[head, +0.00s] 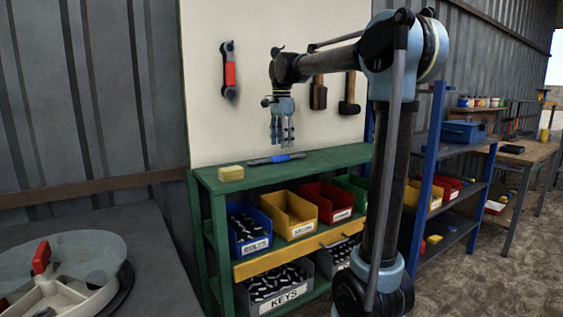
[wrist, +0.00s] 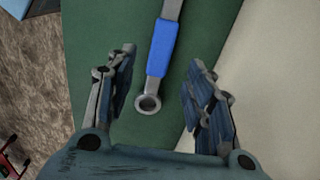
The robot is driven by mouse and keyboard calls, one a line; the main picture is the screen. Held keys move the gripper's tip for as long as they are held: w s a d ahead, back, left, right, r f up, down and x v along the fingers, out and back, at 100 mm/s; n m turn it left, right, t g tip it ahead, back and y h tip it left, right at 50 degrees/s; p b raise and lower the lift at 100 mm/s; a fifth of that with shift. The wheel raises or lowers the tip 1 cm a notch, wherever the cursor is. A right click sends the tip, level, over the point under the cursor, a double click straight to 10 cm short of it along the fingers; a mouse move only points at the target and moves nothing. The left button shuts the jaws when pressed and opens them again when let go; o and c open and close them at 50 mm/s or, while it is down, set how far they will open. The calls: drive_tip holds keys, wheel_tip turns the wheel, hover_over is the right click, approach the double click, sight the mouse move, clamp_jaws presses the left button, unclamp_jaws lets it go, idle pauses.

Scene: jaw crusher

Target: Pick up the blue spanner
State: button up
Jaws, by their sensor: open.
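The blue spanner (head: 275,159) lies flat on the green bench top (head: 320,160), below my gripper (head: 281,142). In the wrist view the spanner (wrist: 161,48) has a blue grip, a grey shaft and a ring end that lies between my fingers in the picture. My gripper (wrist: 159,80) is open and empty, pointing down, with one finger to each side of the spanner's line. It appears to be above the spanner and apart from it. The far end of the spanner runs out of the top of the wrist view.
A yellow block (head: 231,173) sits left of the spanner. A white tool board (head: 200,80) stands behind the bench, with a red-handled spanner (head: 229,70) and hammers (head: 349,95) hung on it. Bins, such as the yellow one (head: 289,213), fill the shelf below.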

sight(282, 155)
drive_tip(key=shift+f, duration=2.9)
clamp_jaws()
